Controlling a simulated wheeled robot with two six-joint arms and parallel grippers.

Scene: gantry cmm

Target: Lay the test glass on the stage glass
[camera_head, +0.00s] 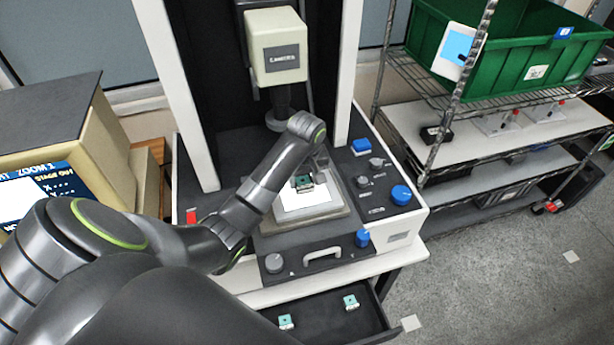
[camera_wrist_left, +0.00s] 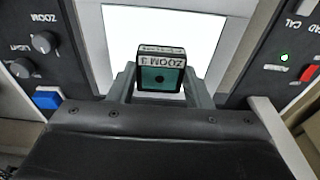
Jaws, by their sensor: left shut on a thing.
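In the head view the test glass (camera_head: 303,183) shows at the tip of my left gripper (camera_head: 305,178), over the bright white stage glass (camera_head: 308,203). The stage glass (camera_wrist_left: 204,30) also glows behind the block in the left wrist view. I cannot tell whether the block touches it. My right gripper is not in view.
The measuring machine's column and head (camera_head: 277,50) stand just behind the stage. Blue and grey knobs (camera_head: 401,194) line its panel. An open drawer (camera_head: 375,318) below holds two similar teal pieces (camera_head: 350,302). A wire rack with a green bin (camera_head: 520,65) stands right.

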